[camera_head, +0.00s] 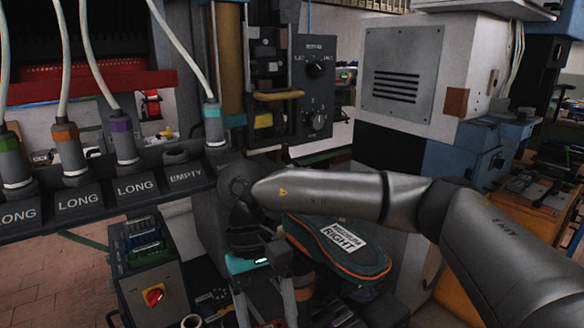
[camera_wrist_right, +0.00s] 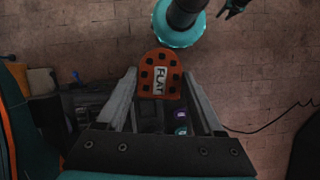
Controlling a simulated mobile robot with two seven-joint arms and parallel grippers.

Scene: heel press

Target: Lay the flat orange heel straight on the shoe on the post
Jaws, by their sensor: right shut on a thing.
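The upturned shoe (camera_head: 318,262) shows a dark green sole with an orange edge and a white label reading RIGHT in the head view. Its post is mostly hidden. My right gripper (camera_head: 265,300) points down just left of the shoe. In the right wrist view, my right gripper (camera_wrist_right: 160,95) is shut on the flat orange heel (camera_wrist_right: 160,61), which has dark square marks and a FLAT label. The heel is apart from the shoe, whose edge shows at the far left (camera_wrist_right: 8,125).
A rack (camera_head: 100,200) with LONG and EMPTY labels and plugged cables stands at left. A control box with a red knob (camera_head: 153,296) is below it. A dark panel with knobs (camera_head: 315,85) and a grey cabinet (camera_head: 402,75) stand behind. A cable (camera_wrist_right: 270,127) lies on the floor.

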